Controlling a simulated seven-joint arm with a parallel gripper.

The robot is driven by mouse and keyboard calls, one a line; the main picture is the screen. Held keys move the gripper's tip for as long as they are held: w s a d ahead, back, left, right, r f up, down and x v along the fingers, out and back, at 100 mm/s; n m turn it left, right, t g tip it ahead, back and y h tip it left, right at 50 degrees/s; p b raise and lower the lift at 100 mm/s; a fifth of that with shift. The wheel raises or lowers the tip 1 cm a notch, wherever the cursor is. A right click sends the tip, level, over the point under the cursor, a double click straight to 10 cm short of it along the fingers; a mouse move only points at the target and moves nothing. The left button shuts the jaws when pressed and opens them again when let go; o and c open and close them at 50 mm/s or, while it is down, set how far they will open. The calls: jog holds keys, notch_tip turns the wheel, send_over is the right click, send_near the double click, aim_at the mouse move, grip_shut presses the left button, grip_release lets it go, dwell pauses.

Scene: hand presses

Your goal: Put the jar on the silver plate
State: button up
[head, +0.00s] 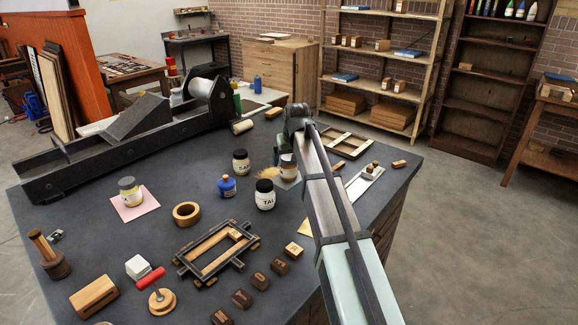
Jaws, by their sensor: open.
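Several squat jars with labels stand upright on the dark bench, and I cannot tell which one is meant. One white jar with a dark lid (265,197) stands near the middle. Another dark-lidded jar (241,162) stands behind it. A brown-topped jar (288,170) stands beside my arm, on or at a flat silver-grey plate (286,184) that my arm partly covers. My arm reaches in from the lower right; my gripper's fingers are hidden behind it.
Small dark blocks (261,282) line the front. A long black press (130,125) fills the back left. Bare bench shows left of the ring.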

jog(key=v, duration=0.6)
